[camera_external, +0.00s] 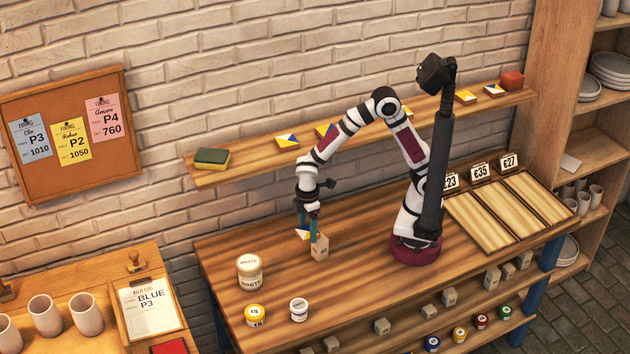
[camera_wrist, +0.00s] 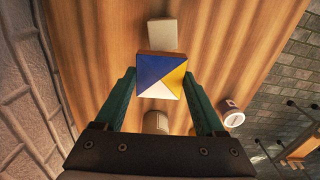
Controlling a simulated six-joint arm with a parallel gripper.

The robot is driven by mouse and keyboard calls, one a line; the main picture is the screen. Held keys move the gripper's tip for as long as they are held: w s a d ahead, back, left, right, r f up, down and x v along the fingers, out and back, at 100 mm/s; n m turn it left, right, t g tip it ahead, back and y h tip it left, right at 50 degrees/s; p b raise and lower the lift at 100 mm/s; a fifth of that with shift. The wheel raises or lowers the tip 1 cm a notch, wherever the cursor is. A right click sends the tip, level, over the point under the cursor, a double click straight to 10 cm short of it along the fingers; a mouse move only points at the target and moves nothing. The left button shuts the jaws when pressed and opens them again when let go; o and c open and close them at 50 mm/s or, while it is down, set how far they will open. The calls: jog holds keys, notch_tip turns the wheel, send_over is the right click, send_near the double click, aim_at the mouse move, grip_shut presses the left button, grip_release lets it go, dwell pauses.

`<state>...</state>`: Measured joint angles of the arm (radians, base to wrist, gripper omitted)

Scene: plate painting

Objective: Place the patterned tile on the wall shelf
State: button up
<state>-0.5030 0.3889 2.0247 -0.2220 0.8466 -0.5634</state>
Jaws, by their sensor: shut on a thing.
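The patterned tile (camera_wrist: 150,70) is a square with blue, yellow and white triangles and a brown edge. In the wrist view it sits between the two green fingertips of my gripper (camera_wrist: 159,76), which is shut on it. In the external view my gripper (camera_external: 311,222) points down just above the workbench, and the tile (camera_external: 302,232) shows partly at its fingers. A pale wooden block (camera_external: 320,250) stands on the bench right by the fingers. The wall shelf (camera_external: 250,161) is a long wooden board along the brick wall, above and behind my gripper.
The shelf holds a sponge (camera_external: 211,158) at its left end, several similar tiles (camera_external: 287,141) and a red block (camera_external: 512,80) at its right end. My arm hides its middle. A white jar (camera_external: 250,272) and small paint pots (camera_external: 299,310) stand on the bench's front left.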

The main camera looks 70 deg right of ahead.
jog(key=shift+d+r, duration=0.15)
notch_tip(320, 180, up, 25)
jog(key=w+a+m, duration=0.2)
jog(key=w+a, duration=0.1)
jog(key=n, duration=0.2)
send_over(331, 243)
jog(key=f, duration=2)
jog(key=s+f, duration=0.1)
jog(key=f, duration=0.9)
jog(key=shift+a+f, duration=0.25)
jog(key=shift+f, duration=0.1)
jog(key=shift+w+d+f, duration=0.15)
jog(key=shift+w+d, duration=0.05)
jog(key=shift+w, duration=0.1)
jog(key=shift+m, duration=0.3)
notch_tip(331, 243, down, 5)
jog(key=shift+w+r, duration=0.1)
jog(key=shift+w, duration=0.05)
